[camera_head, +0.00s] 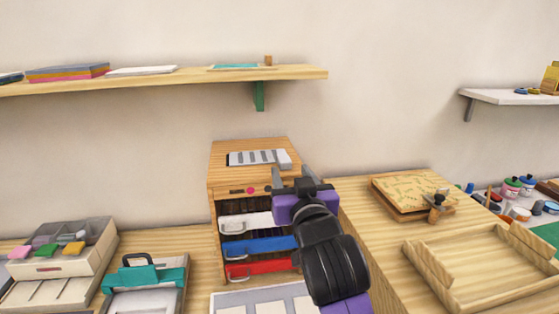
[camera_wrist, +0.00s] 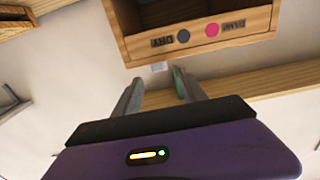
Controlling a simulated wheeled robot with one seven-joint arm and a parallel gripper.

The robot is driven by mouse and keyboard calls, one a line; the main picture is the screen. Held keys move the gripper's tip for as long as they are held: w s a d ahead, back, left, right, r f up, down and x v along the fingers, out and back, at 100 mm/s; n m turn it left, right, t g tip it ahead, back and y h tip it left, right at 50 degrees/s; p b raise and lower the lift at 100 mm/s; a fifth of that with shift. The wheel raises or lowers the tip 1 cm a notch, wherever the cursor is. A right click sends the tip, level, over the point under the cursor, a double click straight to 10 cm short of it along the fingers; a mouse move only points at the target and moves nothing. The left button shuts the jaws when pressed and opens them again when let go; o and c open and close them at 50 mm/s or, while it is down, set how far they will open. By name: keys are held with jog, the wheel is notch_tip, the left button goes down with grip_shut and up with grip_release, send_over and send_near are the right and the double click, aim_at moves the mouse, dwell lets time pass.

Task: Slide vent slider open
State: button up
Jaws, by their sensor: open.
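A grey vent slider plate (camera_head: 258,158) with several dark slots lies on top of the small wooden cabinet (camera_head: 222,149). My gripper (camera_head: 291,175) is open and empty at the cabinet's front right, close to the right end of the vent plate. It hides part of the cabinet's right side. In the wrist view my gripper's (camera_wrist: 158,82) two grey fingers stand apart with nothing between them. The cabinet's front rail (camera_wrist: 245,32) shows upside down there, with a dark dot and a pink dot beside labels. I cannot make out the vent slots in the wrist view.
White, blue (camera_head: 258,247) and red drawers fill the cabinet below the rail. A wall shelf (camera_head: 180,79) runs above. A wooden tray (camera_head: 440,284) and a patterned board (camera_head: 405,187) lie to the right. A teal-handled case (camera_head: 146,274) stands at left.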

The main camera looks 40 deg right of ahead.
aim_at(286, 164)
jog(key=shift+x, duration=3.85)
jog(key=shift+f, duration=0.1)
grip_shut()
